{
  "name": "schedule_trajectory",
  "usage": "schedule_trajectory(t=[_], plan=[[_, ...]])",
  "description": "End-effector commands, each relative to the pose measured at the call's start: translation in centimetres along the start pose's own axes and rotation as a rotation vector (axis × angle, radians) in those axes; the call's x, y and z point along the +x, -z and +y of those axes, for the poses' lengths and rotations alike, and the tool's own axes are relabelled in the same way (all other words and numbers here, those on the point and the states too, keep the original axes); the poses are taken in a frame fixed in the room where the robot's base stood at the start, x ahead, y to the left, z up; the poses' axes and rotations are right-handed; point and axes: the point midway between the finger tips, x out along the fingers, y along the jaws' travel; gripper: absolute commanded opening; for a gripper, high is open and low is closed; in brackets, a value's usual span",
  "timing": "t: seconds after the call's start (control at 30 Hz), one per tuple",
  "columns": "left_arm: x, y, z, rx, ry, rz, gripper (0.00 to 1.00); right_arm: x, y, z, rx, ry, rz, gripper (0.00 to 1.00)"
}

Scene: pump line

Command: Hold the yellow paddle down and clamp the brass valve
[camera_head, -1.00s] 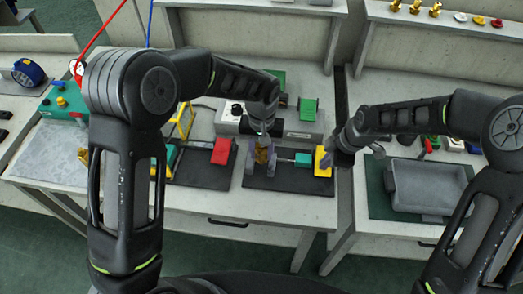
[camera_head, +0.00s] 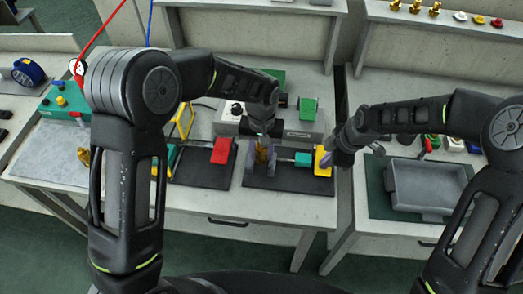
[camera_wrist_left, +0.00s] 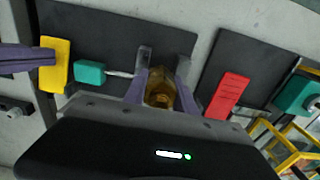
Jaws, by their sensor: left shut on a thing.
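The brass valve (camera_head: 262,158) stands between two grey clamp jaws on the black plate (camera_head: 300,182). My left gripper (camera_wrist_left: 161,92) is shut on the brass valve, which also shows in the left wrist view (camera_wrist_left: 160,88), with a purple finger on each side. The yellow paddle (camera_head: 323,162) is at the right end of the plate, joined to the jaws by a teal block (camera_head: 303,159) and a rod. My right gripper (camera_head: 340,158) is at the paddle, and its purple fingertips overlap the paddle's edge in the left wrist view. Whether its fingers are parted is unclear.
A second black plate with a red paddle (camera_head: 221,151) lies just left. A grey box with a green paddle (camera_head: 308,108) stands behind. A grey tray (camera_head: 425,187) sits on the right table. Several brass and coloured parts line the back shelf.

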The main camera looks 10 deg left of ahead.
Motion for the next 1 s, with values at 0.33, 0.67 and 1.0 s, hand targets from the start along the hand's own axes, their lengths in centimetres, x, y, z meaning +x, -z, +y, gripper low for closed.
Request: schedule_trajectory(t=[0.33, 0.67, 1.0], plan=[[0.9, 0.0, 0.0, 0.000, 0.000, 0.000, 0.00, 0.1, -0.1, -0.2, 0.001, 0.004, -0.001, 0.00], [1.6, 0.0, 0.0, 0.000, 0.000, 0.000, 0.00, 0.1, -0.1, -0.1, 0.001, 0.004, -0.001, 0.00], [1.7, -0.1, 0.0, 0.000, 0.000, -0.001, 0.00, 0.1, -0.1, -0.1, 0.001, 0.003, -0.001, 0.00]])
